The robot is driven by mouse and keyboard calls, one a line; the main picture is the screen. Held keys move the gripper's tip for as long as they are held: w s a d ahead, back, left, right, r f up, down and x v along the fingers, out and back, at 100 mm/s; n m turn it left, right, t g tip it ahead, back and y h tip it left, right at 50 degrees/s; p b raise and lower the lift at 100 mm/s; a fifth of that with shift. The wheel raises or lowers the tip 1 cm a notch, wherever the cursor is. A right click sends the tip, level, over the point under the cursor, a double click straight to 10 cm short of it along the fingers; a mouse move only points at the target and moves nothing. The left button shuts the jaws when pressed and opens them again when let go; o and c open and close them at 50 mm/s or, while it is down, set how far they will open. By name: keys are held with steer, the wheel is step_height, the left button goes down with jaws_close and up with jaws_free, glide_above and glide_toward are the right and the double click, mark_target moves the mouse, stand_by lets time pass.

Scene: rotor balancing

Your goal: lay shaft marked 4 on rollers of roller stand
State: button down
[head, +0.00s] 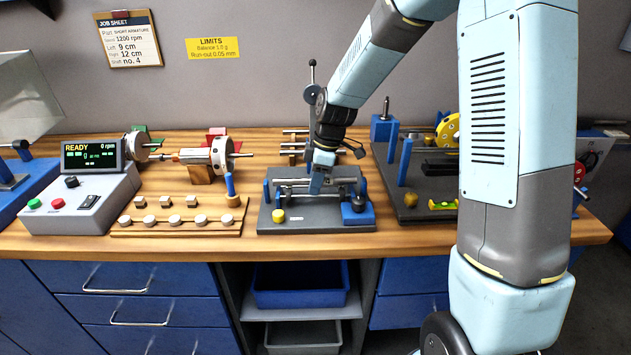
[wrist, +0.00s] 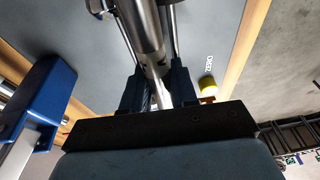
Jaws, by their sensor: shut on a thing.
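My gripper (head: 317,188) is over a dark grey base with blue posts, which looks like the roller stand (head: 300,222). In the wrist view my dark gripper fingers (wrist: 158,92) are shut on a silver shaft (wrist: 146,30), at its thinner part. The thicker part of the shaft runs away from the fingers toward the top edge. Thin rods of the stand (wrist: 127,30) show on both sides of it. No number on the shaft is readable. I cannot tell whether the shaft touches the rollers, since the fingers and shaft hide the contact.
A yellow knob (head: 278,216) and a blue block with a black knob (head: 357,214) are on the base. A balancer with a wheel (head: 222,157) and a readout box (head: 82,190) stand left. Another stand with a yellow disc (head: 449,132) is right. Other rods (head: 295,132) lie behind.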

steer(key=shift+f, duration=0.5)
stand_by(0.4)
steer(key=c, duration=0.8)
jaws_free()
steer(key=shift+c, duration=0.4)
steer(key=shift+r, duration=4.5)
